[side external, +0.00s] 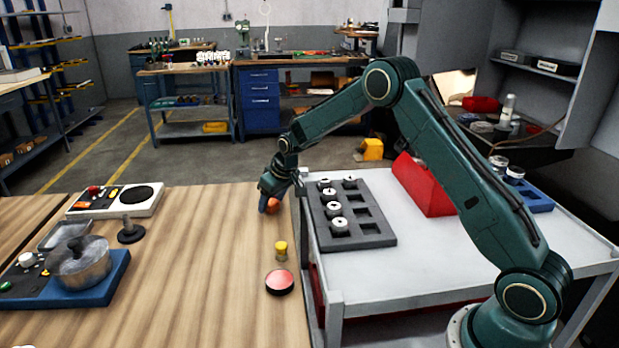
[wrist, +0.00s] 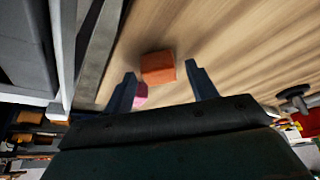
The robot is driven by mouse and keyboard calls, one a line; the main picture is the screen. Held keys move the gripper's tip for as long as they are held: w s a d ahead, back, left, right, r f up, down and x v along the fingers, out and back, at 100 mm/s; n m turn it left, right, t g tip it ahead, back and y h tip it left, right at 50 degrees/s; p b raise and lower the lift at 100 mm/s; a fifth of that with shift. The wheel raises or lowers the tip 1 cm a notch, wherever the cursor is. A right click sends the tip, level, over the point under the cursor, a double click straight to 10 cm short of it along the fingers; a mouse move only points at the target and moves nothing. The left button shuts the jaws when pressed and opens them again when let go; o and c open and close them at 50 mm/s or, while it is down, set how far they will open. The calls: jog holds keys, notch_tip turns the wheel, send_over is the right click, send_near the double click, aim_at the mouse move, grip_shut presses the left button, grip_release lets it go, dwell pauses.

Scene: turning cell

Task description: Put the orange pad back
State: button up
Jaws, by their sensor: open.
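The orange pad (wrist: 158,67) looks like a small block lying on the wooden table, between and just beyond my two fingertips in the wrist view. My gripper (wrist: 160,76) is open, with a finger on either side of the pad and visible space at the right. A pink piece (wrist: 140,96) shows beside the left finger, partly hidden.
A dark slotted tray (side external: 375,241) with several white-and-black round parts sits on the grey cart to the right. The table's middle is clear.

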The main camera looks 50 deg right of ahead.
jog(key=v, duration=1.1)
jog(key=shift+r, duration=0.25)
jog(key=shift+s+r, duration=0.1)
jog(key=s+a+r, duration=0.4)
jog(key=s+r, duration=0.3)
jog(key=s, duration=0.3)
jog(key=s+a+r, duration=0.3)
jog(key=s+r, duration=0.3)
jog(key=s, duration=0.3)
jog(key=s+a, duration=0.1)
jog(key=s, duration=0.8)
jog(key=s+a+f+t, duration=0.1)
jog(key=s+a, duration=0.1)
jog(key=s, duration=0.8)
jog(key=shift+s+f, duration=0.25)
